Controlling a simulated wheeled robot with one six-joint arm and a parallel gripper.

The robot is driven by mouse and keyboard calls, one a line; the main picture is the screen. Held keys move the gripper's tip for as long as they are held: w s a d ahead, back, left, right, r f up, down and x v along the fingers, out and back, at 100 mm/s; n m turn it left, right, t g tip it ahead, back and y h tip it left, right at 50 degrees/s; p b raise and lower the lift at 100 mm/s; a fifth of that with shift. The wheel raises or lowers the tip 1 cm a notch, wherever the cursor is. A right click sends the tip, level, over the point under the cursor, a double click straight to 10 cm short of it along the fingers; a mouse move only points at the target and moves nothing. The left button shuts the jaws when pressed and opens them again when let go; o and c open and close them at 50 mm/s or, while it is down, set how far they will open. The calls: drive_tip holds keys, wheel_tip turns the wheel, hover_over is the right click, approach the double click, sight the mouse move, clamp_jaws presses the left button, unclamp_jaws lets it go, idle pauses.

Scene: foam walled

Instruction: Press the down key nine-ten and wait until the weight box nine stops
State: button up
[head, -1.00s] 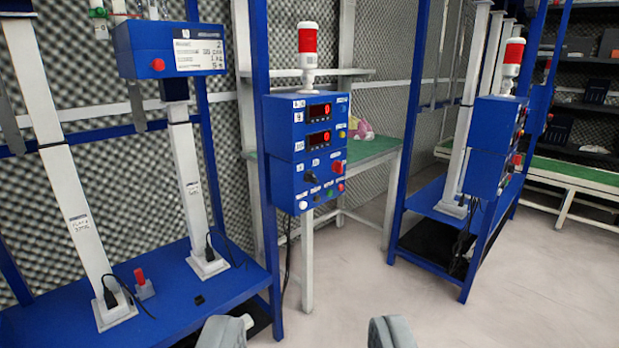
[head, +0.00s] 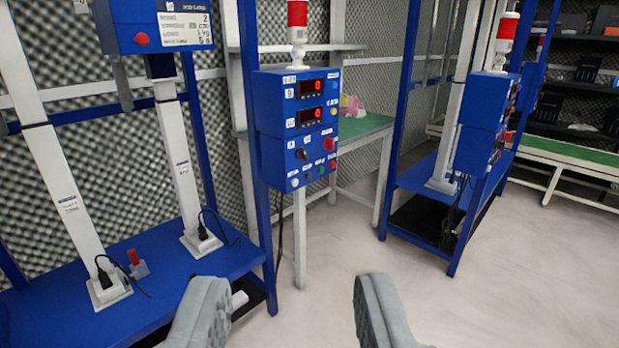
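A blue control box (head: 297,126) hangs on a blue post in the middle of the view. It has two red number displays (head: 311,89), the upper one labelled 9 or similar and the lower one 10, each seeming to read 0. Below them are a black knob, a red switch (head: 329,143) and a row of small buttons (head: 308,177); their labels are too small to read. A blue weight box (head: 152,26) marked 2 is at the upper left on white columns. My gripper (head: 285,300) is open and empty, low in front of the control box and apart from it.
A blue rig base (head: 165,270) with white columns fills the left. A second rig with another blue control box (head: 484,130) stands at the right. A green-topped table (head: 365,128) is behind. The pale floor (head: 420,285) at the lower right is clear.

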clamp_jaws()
idle(1.8)
